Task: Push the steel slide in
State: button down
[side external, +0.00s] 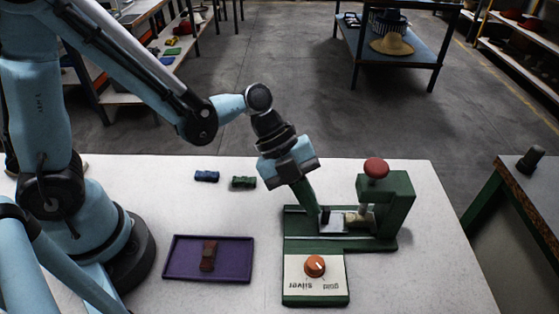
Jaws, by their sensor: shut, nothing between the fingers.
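The green press (399,225) stands on the white table, with a red knob (376,167) on top of its head. The steel slide (332,224) is a small light-grey plate on the press base, to the left of the head. My gripper (323,222) is shut and empty, pointing down at the left end of the slide. It looks close to the slide, but I cannot tell whether it touches. The fingertips partly hide the slide's left end.
An orange dial (315,266) sits on a white panel at the press front. A purple tray (240,269) holds a dark red toy car (208,255). A blue car (206,176) and a green car (244,182) lie behind. The table's right side is clear.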

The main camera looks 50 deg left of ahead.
jog(key=s+a, duration=0.2)
jog(key=shift+s+a, duration=0.25)
jog(key=shift+a, duration=0.05)
jog(key=a+r+n+t+y, duration=0.3)
jog(key=a+n, duration=0.5)
jog(key=n, duration=0.5)
jog(key=a+r+n+t+y, duration=0.3)
jog(key=a+r+n, duration=0.3)
jog(key=n, duration=0.6)
jog(key=shift+w+a+r+n+y, duration=0.2)
jog(key=shift+a+n+y, duration=0.2)
jog(key=shift+a+y, duration=0.5)
